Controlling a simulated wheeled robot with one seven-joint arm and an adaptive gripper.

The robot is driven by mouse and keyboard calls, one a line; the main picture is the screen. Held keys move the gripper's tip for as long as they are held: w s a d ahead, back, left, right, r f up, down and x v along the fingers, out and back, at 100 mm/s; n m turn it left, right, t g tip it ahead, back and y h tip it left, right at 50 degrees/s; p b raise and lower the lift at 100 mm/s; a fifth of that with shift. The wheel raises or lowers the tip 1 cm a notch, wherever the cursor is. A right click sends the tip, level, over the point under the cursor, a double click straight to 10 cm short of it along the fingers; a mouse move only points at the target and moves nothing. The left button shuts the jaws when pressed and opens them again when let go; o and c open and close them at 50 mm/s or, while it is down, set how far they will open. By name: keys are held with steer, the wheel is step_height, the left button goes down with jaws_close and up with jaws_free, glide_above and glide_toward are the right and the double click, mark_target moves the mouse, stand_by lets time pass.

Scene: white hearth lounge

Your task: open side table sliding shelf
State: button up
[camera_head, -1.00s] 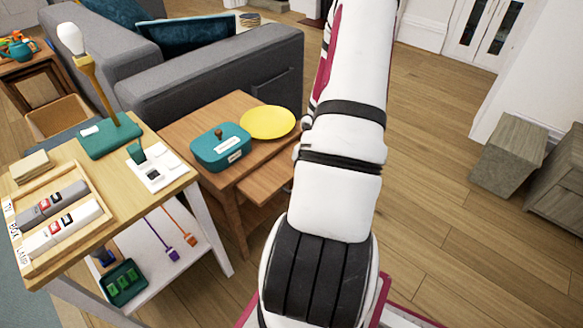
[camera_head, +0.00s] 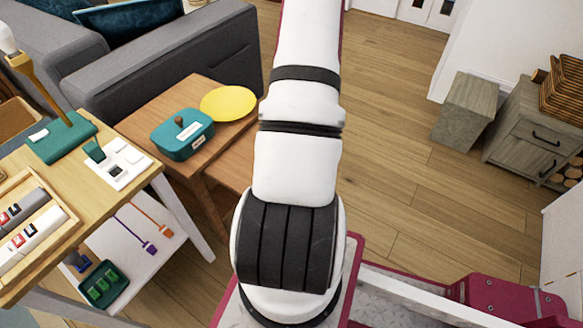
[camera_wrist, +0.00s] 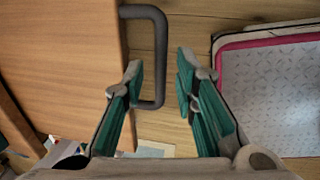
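The side table (camera_head: 150,104) is a brown wooden table beside the grey sofa. Its sliding shelf (camera_head: 228,165) shows below the top on the right side, partly hidden by my arm. In the wrist view a wooden panel (camera_wrist: 65,60), seemingly the shelf, fills the left. A dark grey U-shaped handle (camera_wrist: 162,50) sticks out from its right edge. My gripper (camera_wrist: 160,72) is open, with its green-padded fingers on either side of the handle's outer bar. The left finger is close to the bar; I cannot tell whether it touches. The head view does not show my gripper.
A teal lidded box (camera_head: 183,137) and a yellow plate (camera_head: 228,103) sit on the side table. A light wood table (camera_head: 140,182) with tools stands at the left. Wooden floor (camera_head: 400,190) is clear to the right, before a grey cabinet (camera_head: 530,135).

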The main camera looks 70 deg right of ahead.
steer(key=shift+r, duration=0.15)
step_height(320, 180, up, 12)
steer(key=s, duration=0.2)
steer(key=shift+a+f, duration=0.25)
stand_by(0.8)
stand_by(0.5)
steer(key=shift+r, duration=0.1)
